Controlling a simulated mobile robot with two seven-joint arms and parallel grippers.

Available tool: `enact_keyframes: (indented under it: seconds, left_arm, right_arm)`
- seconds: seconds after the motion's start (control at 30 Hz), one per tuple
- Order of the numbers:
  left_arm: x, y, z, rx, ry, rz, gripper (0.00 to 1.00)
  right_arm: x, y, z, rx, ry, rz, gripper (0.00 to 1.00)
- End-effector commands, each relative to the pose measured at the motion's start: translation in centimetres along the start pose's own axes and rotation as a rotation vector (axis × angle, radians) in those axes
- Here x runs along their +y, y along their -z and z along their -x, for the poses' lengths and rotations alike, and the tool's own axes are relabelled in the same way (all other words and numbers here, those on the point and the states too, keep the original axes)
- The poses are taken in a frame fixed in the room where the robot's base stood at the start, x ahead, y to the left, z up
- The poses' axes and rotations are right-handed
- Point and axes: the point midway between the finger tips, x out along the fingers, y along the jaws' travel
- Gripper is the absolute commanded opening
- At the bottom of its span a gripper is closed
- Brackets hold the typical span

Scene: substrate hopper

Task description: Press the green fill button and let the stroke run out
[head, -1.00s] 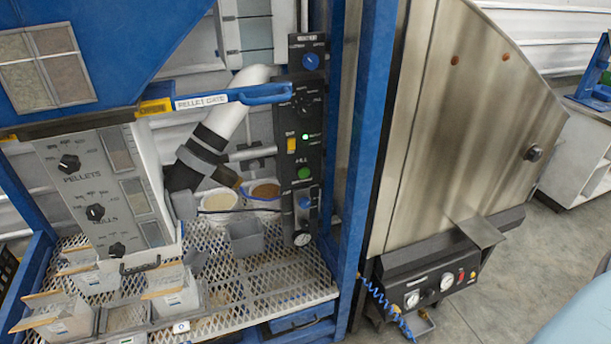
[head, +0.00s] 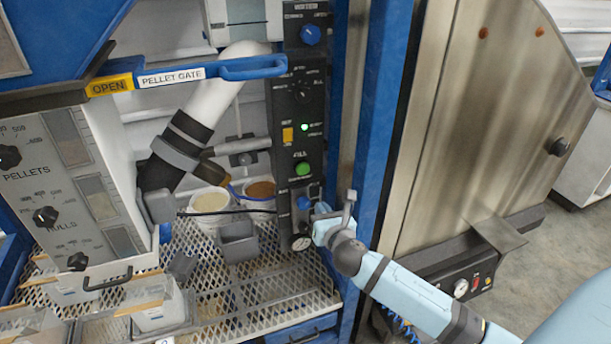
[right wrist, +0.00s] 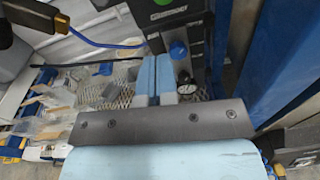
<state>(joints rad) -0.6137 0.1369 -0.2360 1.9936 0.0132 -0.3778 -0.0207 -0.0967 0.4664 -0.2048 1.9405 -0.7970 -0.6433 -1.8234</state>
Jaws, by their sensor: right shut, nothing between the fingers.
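The green fill button (head: 303,169) is on the black control panel (head: 287,120) in the head view, under a FILL label. It stands out from the panel and nothing covers it. A green patch (right wrist: 163,2), likely the same button, shows at the top edge of the right wrist view. My right gripper (head: 320,211) is shut and empty, in front of the panel's lower part, below the button and slightly right of it. Its blue fingers (right wrist: 156,62) lie together in the right wrist view. I cannot see contact with the button. My left gripper is out of view.
A blue knob (right wrist: 178,50) and a gauge (head: 301,243) sit low on the panel, close to my right gripper. A blue post (head: 377,130) stands just right. The blue pellet gate handle (head: 253,68) juts out at upper left. A grey cup (head: 238,243) is left.

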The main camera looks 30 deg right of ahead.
Motion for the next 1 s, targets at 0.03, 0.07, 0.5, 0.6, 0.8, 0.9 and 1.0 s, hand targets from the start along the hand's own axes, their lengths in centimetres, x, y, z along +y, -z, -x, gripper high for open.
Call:
enact_keyframes:
  seconds: [0.03, 0.07, 0.5, 0.6, 0.8, 0.9, 1.0]
  left_arm:
    - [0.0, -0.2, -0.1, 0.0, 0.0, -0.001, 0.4]
    - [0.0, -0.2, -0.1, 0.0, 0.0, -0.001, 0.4]
    - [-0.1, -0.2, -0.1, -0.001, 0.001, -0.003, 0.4]
    - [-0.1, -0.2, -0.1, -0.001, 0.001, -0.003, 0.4]
    - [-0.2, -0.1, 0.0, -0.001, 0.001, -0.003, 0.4]
    - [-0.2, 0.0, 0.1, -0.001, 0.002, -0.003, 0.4]
    - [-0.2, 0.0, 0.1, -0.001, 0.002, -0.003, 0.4]
  right_arm:
    - [-0.2, -0.5, -0.4, -0.018, 0.006, 0.046, 0.0]
    - [-0.3, -0.7, -0.5, -0.025, 0.009, 0.068, 0.0]
    - [-0.4, -1.1, -0.9, -0.037, 0.016, 0.108, 0.0]
    - [-0.4, -1.2, -1.6, -0.037, 0.016, 0.107, 0.0]
    - [-0.4, -1.4, -5.1, -0.038, 0.017, 0.104, 0.0]
    - [-0.5, -1.5, -7.3, -0.037, 0.017, 0.105, 0.0]
    - [-0.5, -1.6, -9.4, -0.038, 0.017, 0.104, 0.0]
